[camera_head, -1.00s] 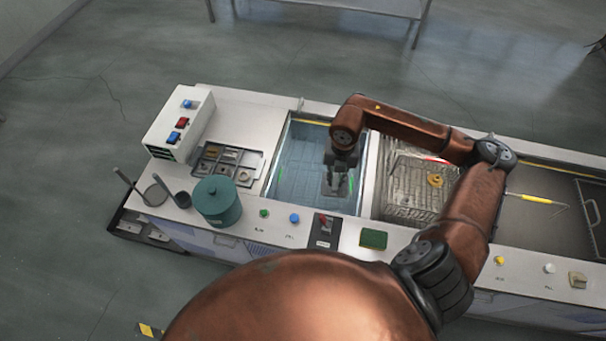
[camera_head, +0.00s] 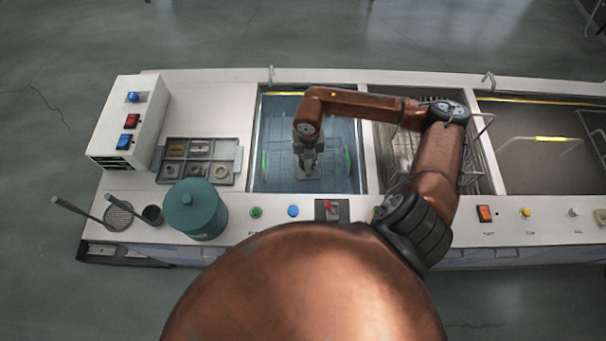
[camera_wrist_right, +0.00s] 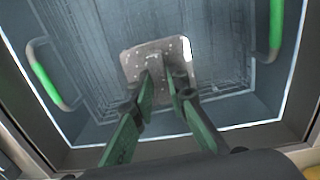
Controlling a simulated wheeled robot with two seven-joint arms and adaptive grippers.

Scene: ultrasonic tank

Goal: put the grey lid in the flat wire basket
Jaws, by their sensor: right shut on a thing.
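The grey lid (camera_wrist_right: 133,66) is a small square plate with small holes, seen below my right gripper (camera_wrist_right: 164,79) in the wrist view. My right gripper (camera_head: 308,158) is shut on the lid's middle and points down inside the left tank. The lid also shows in the head view (camera_head: 308,174), partly covered by the gripper. The flat wire basket, with green grips (camera_wrist_right: 43,78), lies in this tank around and below the lid. Its wires are faint, and I cannot tell whether the lid touches its floor. My left gripper is out of view.
The left tank's rim (camera_head: 252,150) surrounds the gripper. A taller wire basket (camera_head: 474,160) stands in the middle tank, partly behind my arm. A parts tray (camera_head: 228,170), a teal pot (camera_head: 195,212) and a control box (camera_head: 125,125) stand left of the tank.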

